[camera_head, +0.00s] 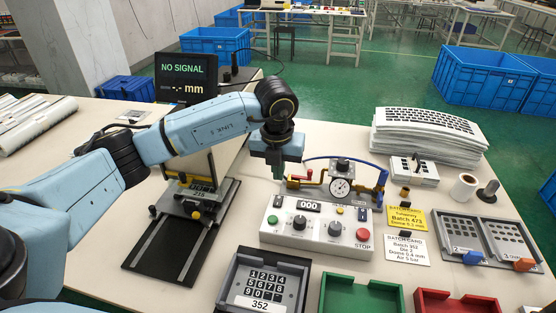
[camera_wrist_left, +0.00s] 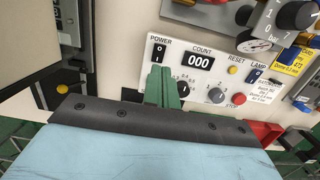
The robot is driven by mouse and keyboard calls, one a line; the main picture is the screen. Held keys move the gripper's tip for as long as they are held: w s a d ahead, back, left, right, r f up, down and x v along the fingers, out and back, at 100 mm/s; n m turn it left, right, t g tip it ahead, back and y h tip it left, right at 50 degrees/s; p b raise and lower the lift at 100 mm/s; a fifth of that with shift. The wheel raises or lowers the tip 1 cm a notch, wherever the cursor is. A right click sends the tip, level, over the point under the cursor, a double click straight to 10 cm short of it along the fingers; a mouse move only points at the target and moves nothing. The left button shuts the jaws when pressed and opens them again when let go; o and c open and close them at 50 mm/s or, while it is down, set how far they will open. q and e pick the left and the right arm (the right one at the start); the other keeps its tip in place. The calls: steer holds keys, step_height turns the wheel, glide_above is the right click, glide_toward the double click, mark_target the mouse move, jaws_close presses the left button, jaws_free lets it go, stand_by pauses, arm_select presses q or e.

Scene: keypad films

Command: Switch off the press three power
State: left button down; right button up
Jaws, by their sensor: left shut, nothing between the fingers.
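The white control box (camera_head: 316,232) stands in the middle of the table. It also shows in the wrist view (camera_wrist_left: 203,73), with a COUNT display (camera_wrist_left: 202,61) reading 000, knobs and a red STOP button (camera_wrist_left: 239,98). Its black rocker switch (camera_wrist_left: 158,52) under the POWER label sits at the box's left end. Which way the rocker is tipped is too small to tell. My left gripper (camera_head: 277,173) is shut and empty, above the box's back left part. In the wrist view its green fingertips (camera_wrist_left: 161,72) appear just below the switch; contact cannot be told. My right gripper is out of view.
An air regulator with a gauge (camera_head: 340,187) stands behind the box. A dark press fixture (camera_head: 190,222) is to its left. A keypad tray (camera_head: 265,282), a green tray (camera_head: 362,297) and a red tray (camera_head: 455,301) lie in front. Batch cards (camera_head: 407,248) lie to the right.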

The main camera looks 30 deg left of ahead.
mark_target(279, 198)
arm_select(q)
steer(key=f, duration=0.6)
steer(key=shift+w+a+f+b, duration=0.1)
steer(key=shift+w+f+b, duration=0.1)
steer(key=shift+w+b, duration=0.1)
steer(key=shift+w+f, duration=0.1)
steer(key=shift+f, duration=0.45)
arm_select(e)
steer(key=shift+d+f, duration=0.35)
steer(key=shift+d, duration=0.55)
arm_select(q)
steer(key=shift+f, duration=0.1)
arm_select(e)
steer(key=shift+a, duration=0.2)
arm_select(q)
steer(key=shift+a+f, duration=0.2)
steer(key=shift+f, duration=0.2)
steer(key=shift+d+r, duration=0.15)
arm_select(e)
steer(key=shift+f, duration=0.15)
